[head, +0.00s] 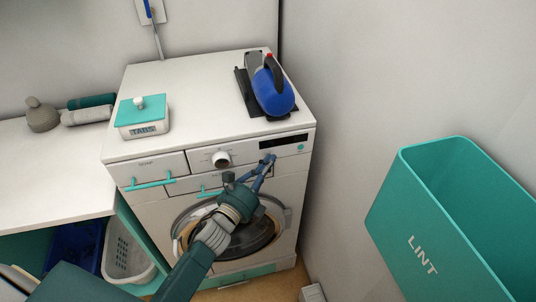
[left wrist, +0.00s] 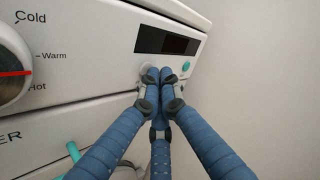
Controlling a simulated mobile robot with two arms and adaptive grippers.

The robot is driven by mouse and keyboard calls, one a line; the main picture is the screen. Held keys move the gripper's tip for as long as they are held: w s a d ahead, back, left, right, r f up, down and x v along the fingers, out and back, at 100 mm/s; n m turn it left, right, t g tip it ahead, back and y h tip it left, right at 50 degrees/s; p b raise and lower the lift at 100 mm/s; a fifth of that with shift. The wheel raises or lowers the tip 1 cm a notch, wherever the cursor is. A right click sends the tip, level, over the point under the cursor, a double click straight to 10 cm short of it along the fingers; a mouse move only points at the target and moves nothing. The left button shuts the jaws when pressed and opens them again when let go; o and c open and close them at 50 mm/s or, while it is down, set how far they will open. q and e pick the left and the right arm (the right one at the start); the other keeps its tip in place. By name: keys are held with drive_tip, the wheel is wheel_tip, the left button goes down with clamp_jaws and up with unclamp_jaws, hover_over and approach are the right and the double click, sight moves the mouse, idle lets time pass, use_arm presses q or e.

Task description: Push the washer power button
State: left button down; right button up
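The white washer (head: 205,142) stands against the back wall, its control panel facing me. In the left wrist view the panel has a dark display (left wrist: 165,40), a small round teal button (left wrist: 187,66) below its right end, and a pale round button (left wrist: 146,70) below its left end. The teal button also shows in the head view (head: 300,147). My left gripper (head: 269,158) is at the panel, left of and below the teal button. Its blue fingers are together and empty, and the tips (left wrist: 163,73) overlap the pale button's edge; I cannot tell if they touch it. My right gripper is not in view.
A dial (head: 221,159) is left of the fingers, with drawers and teal handles (head: 150,184) farther left. A blue iron (head: 271,91) and a tabs box (head: 142,117) stand on top. A teal lint bin (head: 424,233) is at the right.

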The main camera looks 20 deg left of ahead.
use_arm(q)
drive_tip(key=shift+w, duration=0.1)
drive_tip(key=shift+s+d, duration=0.3)
drive_tip(key=shift+s, duration=0.25)
drive_tip(key=s+d, duration=0.3)
drive_tip(key=s, duration=0.2)
drive_tip(key=shift+d, duration=0.2)
idle(0.4)
